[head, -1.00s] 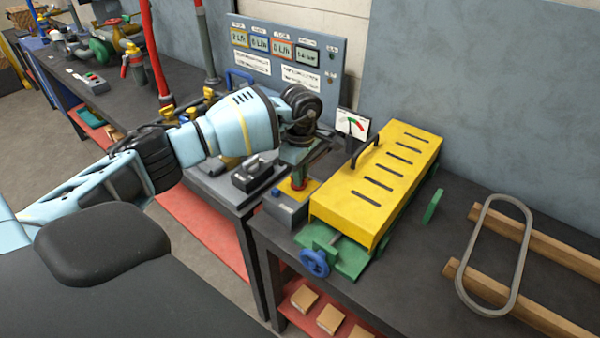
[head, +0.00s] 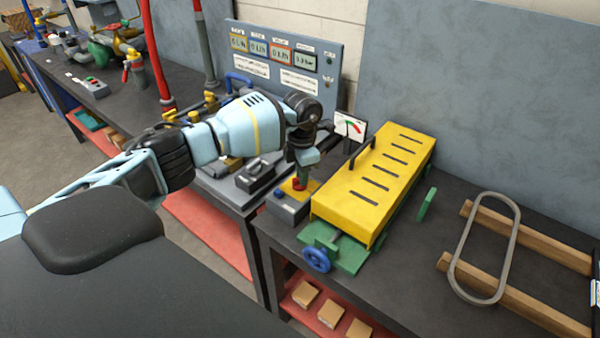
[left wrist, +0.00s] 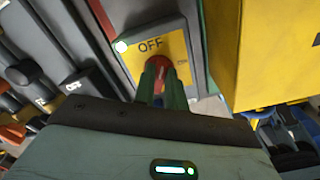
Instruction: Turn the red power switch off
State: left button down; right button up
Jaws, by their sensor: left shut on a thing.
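My left gripper (head: 301,172) reaches down to a grey switch box (head: 287,208) at the near left of the yellow-covered machine. It is shut on the red power switch (head: 298,183), which sits on a yellow plate. In the left wrist view the green fingers (left wrist: 161,80) close around the red switch (left wrist: 169,72). The plate (left wrist: 165,48) reads OFF ahead of the fingers, with a second, partly readable label to the right. The fingers hide most of the switch, so I cannot tell exactly where it points. My right gripper is not in view.
The yellow slotted cover (head: 372,190) with a black handle stands right beside the switch box. A gauge (head: 350,126) and a display panel (head: 285,65) are behind. A grey belt loop (head: 484,248) lies over wooden bars at right. A blue handwheel (head: 317,259) sticks out in front.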

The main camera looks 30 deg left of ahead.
pick_arm(q)
jog(key=n+p, duration=0.1)
jog(key=n, duration=0.3)
jog(key=shift+w+r+n, duration=0.1)
jog(key=shift+r+n, duration=0.05)
jog(key=shift+n, duration=0.25)
jog(key=shift+a+n, duration=0.1)
jog(key=shift+n, duration=0.4)
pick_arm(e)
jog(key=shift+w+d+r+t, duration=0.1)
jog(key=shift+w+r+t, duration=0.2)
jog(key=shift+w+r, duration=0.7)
pick_arm(q)
jog(key=shift+n+p, duration=0.3)
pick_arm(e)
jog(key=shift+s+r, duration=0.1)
pick_arm(q)
jog(key=c, duration=1.4)
grip_release()
jog(key=shift+c, duration=0.2)
notch_tip(320, 180, up, 6)
jog(key=shift+r, duration=0.8)
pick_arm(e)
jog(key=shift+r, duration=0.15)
